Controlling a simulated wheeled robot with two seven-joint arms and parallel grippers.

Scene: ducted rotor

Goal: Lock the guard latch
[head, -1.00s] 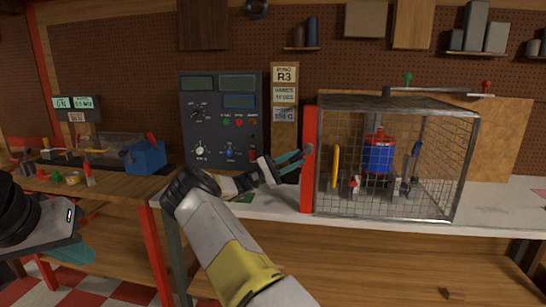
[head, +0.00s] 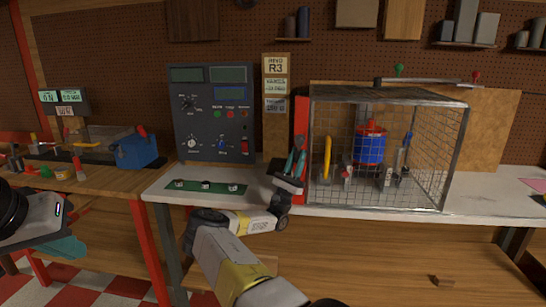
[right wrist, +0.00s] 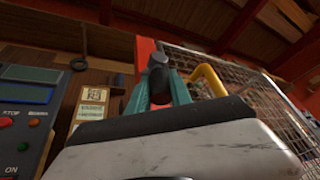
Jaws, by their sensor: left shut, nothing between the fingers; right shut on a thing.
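The guard is a wire-mesh cage (head: 385,97) with a yellow handle (head: 327,158) on its front and a red post (head: 302,110) at its left edge. A dark round-ended knob (right wrist: 157,72), which looks like the latch's, shows in the right wrist view in front of the red post. My right gripper (head: 298,150) points up at the post, its teal fingers shut on this knob. The fingers and palm hide the lower part of the knob, so I cannot tell the latch's position. My left gripper (head: 70,248) is shut and empty at the lower left, away from the cage.
A blue and red rotor unit (head: 369,145) stands inside the cage. A dark control panel (head: 212,110) stands to the left, with a green strip (head: 220,187) bearing small parts before it. A blue box (head: 137,151) sits on the left bench. The bench front right of the cage is clear.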

